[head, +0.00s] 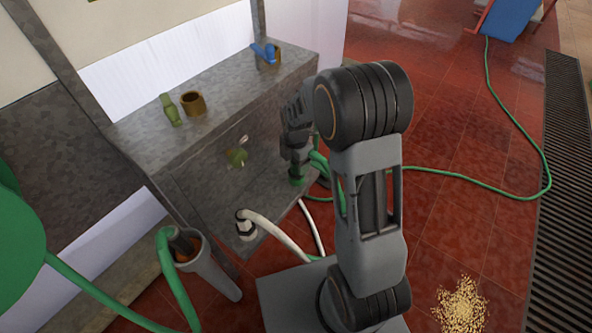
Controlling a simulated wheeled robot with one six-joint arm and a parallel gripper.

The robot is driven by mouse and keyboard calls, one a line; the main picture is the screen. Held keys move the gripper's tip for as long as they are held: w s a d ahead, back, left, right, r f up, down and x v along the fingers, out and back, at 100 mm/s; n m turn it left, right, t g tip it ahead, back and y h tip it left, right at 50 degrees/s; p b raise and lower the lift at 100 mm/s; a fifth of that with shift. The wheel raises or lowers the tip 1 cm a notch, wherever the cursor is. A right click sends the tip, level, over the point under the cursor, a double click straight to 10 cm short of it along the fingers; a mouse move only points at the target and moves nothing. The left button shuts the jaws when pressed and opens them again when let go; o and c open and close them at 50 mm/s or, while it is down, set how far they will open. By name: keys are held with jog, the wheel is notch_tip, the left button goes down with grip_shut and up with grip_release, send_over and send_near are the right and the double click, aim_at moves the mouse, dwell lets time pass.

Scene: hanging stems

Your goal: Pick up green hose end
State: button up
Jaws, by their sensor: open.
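A green hose (470,180) runs over the red floor to the front of the grey metal cabinet. Its green end (297,181) shows low at the cabinet front, just beneath my gripper. My gripper (297,163) points down there, open, with its fingers partly hidden by my arm and the hose. I cannot tell whether the fingers touch the hose end or stand around it. Another green hose (163,262) at the lower left bends over into a pale tube holder (215,275).
A white hose (275,237) with a metal fitting (245,226) sits at the cabinet's lower front. Yellow grains (461,305) lie on the floor near a drain grate (563,210). The right floor is mostly clear.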

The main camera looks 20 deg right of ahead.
notch_tip(320, 180, down, 2)
jog(key=shift+f, duration=0.1)
jog(key=shift+c, duration=0.4)
jog(key=c, duration=0.9)
